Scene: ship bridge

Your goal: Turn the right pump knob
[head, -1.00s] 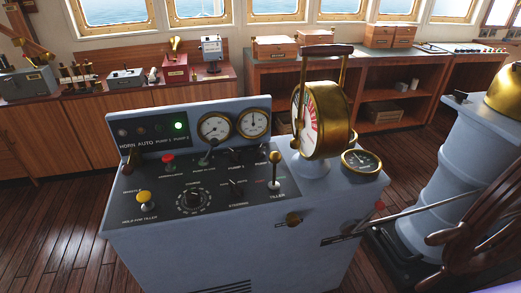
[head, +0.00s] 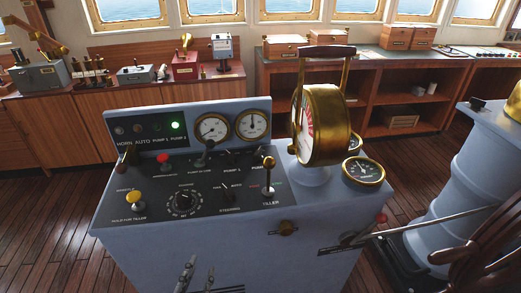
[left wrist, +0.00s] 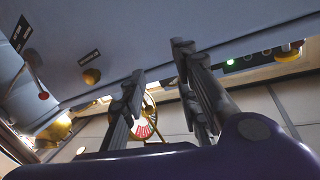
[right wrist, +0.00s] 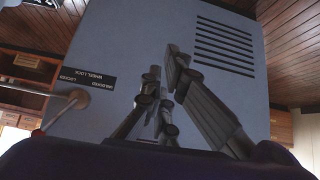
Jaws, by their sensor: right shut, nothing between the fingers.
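The blue-grey console (head: 230,235) stands in the middle of the head view. On its black sloping panel, the small dark right pump knob (head: 257,152) sits under the right gauge, behind the brass-topped tiller lever (head: 268,172). Its exact angle is too small to tell. The left pump knob (head: 232,154) is beside it. My left gripper (head: 198,266) shows at the bottom edge, low at the console's front and well short of the knobs; its fingers are apart and empty in the left wrist view (left wrist: 158,62). My right gripper (right wrist: 162,72) is shut and empty before the console's front in the right wrist view.
A brass telegraph (head: 322,125) with a tall handle rises right of the panel. A brass-rimmed gauge (head: 364,170) sits beside it. A long rod (head: 405,229) sticks out at the right, near a wooden wheel (head: 485,255). Wooden floor (head: 45,225) is free at the left.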

